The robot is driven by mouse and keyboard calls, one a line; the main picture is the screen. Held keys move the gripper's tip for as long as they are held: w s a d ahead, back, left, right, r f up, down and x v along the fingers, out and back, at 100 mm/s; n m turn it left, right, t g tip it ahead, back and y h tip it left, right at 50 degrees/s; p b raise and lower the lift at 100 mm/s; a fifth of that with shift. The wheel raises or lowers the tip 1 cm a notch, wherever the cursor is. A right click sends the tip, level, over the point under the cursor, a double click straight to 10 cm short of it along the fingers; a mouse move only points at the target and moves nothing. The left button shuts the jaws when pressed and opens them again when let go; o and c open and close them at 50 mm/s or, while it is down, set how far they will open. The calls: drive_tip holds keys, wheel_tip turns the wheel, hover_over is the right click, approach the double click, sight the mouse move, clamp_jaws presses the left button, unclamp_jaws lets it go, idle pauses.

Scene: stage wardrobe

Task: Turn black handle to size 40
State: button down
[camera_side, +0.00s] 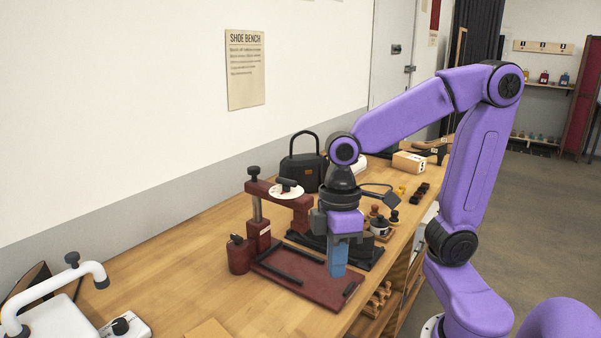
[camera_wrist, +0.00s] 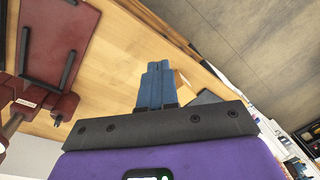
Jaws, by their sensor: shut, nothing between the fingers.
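A black handle (camera_side: 288,185) sits on a round white dial (camera_side: 283,193) on the top arm of a dark red bench device (camera_side: 268,188). The dial's marks are too small to read, so I cannot tell which size the handle points at. My gripper (camera_side: 337,268) points down with its blue fingers shut and empty. In the side view it appears in front of and to the right of the dial, low by the red base plate. The wrist view shows the shut fingers (camera_wrist: 154,72) and the red base plate (camera_wrist: 58,40) at the left; the handle is not seen there.
Black knobs top the device's post (camera_side: 254,171) and side block (camera_side: 236,239). A black bag (camera_side: 304,170) stands behind. Small jars and stamps (camera_side: 381,222) lie right of my gripper. A white clamp-like tool (camera_side: 60,290) stands front left. Bare wooden bench (camera_side: 170,275) lies between.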

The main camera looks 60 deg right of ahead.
drive_tip(key=w+d+r+m+t+y, duration=0.1)
drive_tip(key=w+d+r+m+y, duration=0.2)
drive_tip(key=w+d, duration=0.4)
drive_tip(key=w+d+r+m, duration=0.2)
drive_tip(key=w+d+r, duration=0.3)
drive_tip(key=w, duration=0.4)
drive_tip(key=w+d+r+m+t+y, duration=0.1)
drive_tip(key=w+d+r+t, duration=0.15)
drive_tip(key=d, duration=0.65)
drive_tip(key=w+d+r+m+t, duration=0.1)
drive_tip(key=d+r+m, duration=0.15)
drive_tip(key=d, duration=0.65)
approach(286, 185)
drive_tip(key=w+d+f, duration=0.1)
drive_tip(key=d+f, duration=0.3)
drive_tip(key=shift+n, duration=0.45)
drive_tip(key=shift+a+f, duration=0.25)
drive_tip(key=shift+a, duration=0.45)
drive_tip(key=shift+a+f, duration=0.3)
drive_tip(key=shift+a, duration=0.35)
drive_tip(key=shift+a+f, duration=0.25)
drive_tip(key=shift+a, duration=0.45)
